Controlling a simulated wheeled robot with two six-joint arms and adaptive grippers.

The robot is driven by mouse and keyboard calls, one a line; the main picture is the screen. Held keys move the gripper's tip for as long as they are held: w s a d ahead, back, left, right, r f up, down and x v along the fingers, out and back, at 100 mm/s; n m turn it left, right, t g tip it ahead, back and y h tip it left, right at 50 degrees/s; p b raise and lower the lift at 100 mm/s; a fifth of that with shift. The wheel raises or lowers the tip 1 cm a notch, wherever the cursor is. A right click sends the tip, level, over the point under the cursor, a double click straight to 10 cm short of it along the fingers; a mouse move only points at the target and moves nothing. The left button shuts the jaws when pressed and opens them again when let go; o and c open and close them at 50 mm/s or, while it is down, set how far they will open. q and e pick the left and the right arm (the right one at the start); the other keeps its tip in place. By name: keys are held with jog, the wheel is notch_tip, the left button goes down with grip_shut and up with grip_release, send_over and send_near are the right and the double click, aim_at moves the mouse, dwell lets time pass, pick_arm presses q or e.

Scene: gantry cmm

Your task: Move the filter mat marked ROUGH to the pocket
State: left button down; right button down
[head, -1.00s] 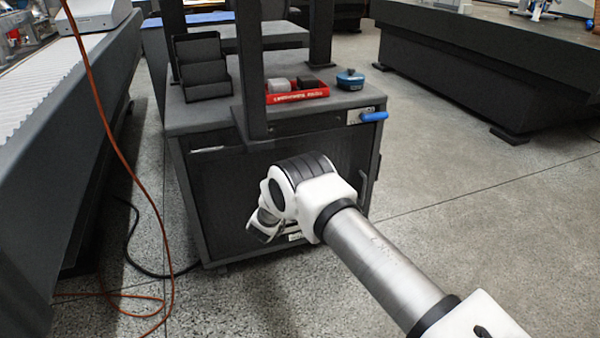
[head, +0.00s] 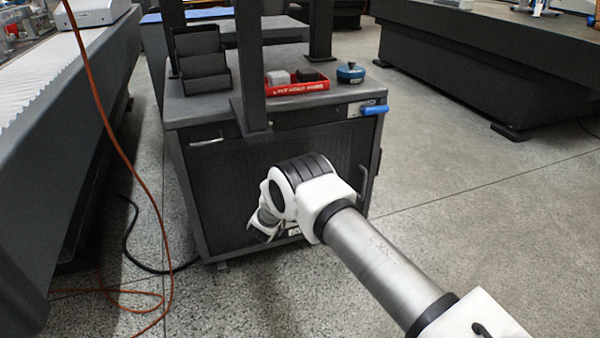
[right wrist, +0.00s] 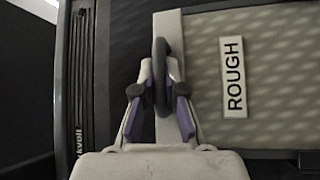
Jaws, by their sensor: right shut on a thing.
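The filter mat marked ROUGH (right wrist: 271,60) is a pale meshed panel with a white label, at the right of the right wrist view. A light strip runs along its left edge, with a dark loop (right wrist: 160,78) there. My right gripper (right wrist: 158,98), with purple inner pads, is shut on this loop. In the head view my right gripper (head: 266,224) is low in front of the dark cabinet (head: 240,185), and my arm partly hides it. The mat cannot be made out clearly there. I cannot identify the pocket. My left gripper is out of view.
On the cabinet top stand a black stepped holder (head: 202,75), a red tray (head: 296,88) with small blocks and a blue round item (head: 350,72). A blue handle (head: 374,110) juts out at its right. An orange cable (head: 120,135) hangs left. The floor at right is clear.

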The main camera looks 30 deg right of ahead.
jog(key=shift+f, duration=0.3)
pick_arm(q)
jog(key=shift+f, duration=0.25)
pick_arm(e)
jog(key=c, duration=1.2)
grip_release()
